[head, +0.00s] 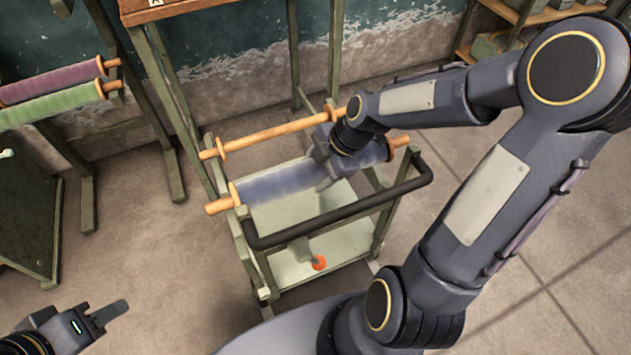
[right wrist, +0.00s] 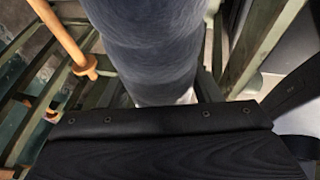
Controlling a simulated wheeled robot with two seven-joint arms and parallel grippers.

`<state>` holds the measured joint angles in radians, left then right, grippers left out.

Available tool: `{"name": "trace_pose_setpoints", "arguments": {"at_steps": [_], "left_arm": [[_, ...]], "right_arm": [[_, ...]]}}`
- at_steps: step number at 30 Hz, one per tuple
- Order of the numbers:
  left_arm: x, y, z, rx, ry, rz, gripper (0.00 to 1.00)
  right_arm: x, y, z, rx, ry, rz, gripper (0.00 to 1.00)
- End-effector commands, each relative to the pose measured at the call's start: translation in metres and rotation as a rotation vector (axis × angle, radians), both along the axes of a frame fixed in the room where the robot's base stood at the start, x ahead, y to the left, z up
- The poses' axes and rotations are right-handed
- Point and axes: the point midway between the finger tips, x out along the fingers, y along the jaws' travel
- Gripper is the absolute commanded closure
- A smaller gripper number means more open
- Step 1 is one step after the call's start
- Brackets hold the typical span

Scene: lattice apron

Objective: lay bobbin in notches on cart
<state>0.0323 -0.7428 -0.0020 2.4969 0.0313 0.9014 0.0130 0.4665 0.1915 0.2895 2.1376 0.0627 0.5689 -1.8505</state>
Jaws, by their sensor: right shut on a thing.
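The bobbin (head: 285,183) is wound with blue-grey yarn and has wooden ends. It lies across the top of the green cart (head: 262,285), just behind the black handle. Its left end (head: 220,204) and right end (head: 399,141) reach the cart's side frames; I cannot tell whether they sit in the notches or just above them. My right gripper (head: 329,168) is shut on the bobbin right of its middle. In the right wrist view the yarn (right wrist: 158,45) fills the space beyond the gripper's dark body. My left gripper (head: 108,316) is low at the left, away from the cart.
A bare wooden rod (head: 270,134) with flanges spans behind the bobbin. The cart's black handle (head: 340,213) is in front. An orange-tipped object (head: 318,263) is on the lower tray. Purple (head: 52,82) and green (head: 50,106) bobbins rest on a rack at left. Floor between is clear.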

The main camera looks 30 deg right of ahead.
Motion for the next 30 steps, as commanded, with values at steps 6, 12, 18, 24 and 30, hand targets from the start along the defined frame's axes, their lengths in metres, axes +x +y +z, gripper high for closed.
{"name": "trace_pose_setpoints", "arguments": {"at_steps": [6, 12, 18, 24, 30], "left_arm": [[0.0, 0.0, -0.006, 0.0, -0.001, 0.0, 0.64], [0.0, 0.0, -0.017, 0.0, -0.001, 0.0, 0.64], [0.0, 0.0, -0.031, 0.0, -0.001, 0.0, 0.64], [0.0, 0.0, -0.046, 0.0, -0.001, 0.0, 0.64], [0.0, 0.0, -0.06, 0.0, 0.0, 0.0, 0.64]], "right_arm": [[0.001, 0.0, -0.007, 0.0, -0.002, -0.001, 0.8], [0.0, 0.0, -0.021, 0.0, -0.001, 0.0, 0.8], [0.0, 0.0, -0.041, 0.0, 0.0, 0.0, 0.8], [0.0, 0.0, -0.06, 0.0, -0.001, 0.0, 0.8], [0.0, 0.0, -0.08, 0.0, -0.001, 0.0, 0.8]]}}
